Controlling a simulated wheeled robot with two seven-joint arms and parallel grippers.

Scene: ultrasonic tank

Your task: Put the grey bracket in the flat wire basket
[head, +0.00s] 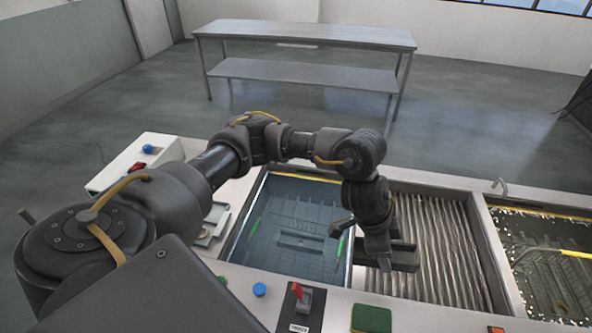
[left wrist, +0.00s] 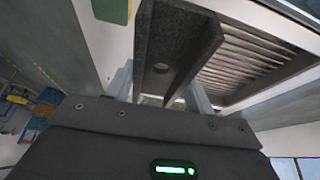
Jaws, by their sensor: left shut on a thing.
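My left gripper (head: 379,250) is shut on the grey bracket (head: 403,258), a dark angled piece. It hangs above the left edge of the ribbed bay in the head view. In the left wrist view the bracket (left wrist: 150,45) stands out between the fingers of my left gripper (left wrist: 161,92), with a round hole in its face. A wire basket with green handles (head: 300,215) lies low in the left tank, left of the gripper. Another wire basket with a yellow handle (head: 545,285) is in the right tank. I cannot tell which one is meant by flat. My right gripper is out of view.
The ribbed metal bay (head: 440,240) lies between the two tanks. The front panel carries a red switch (head: 303,298), a blue button (head: 259,290) and a green-yellow pad (head: 371,319). A metal table (head: 300,35) stands far behind.

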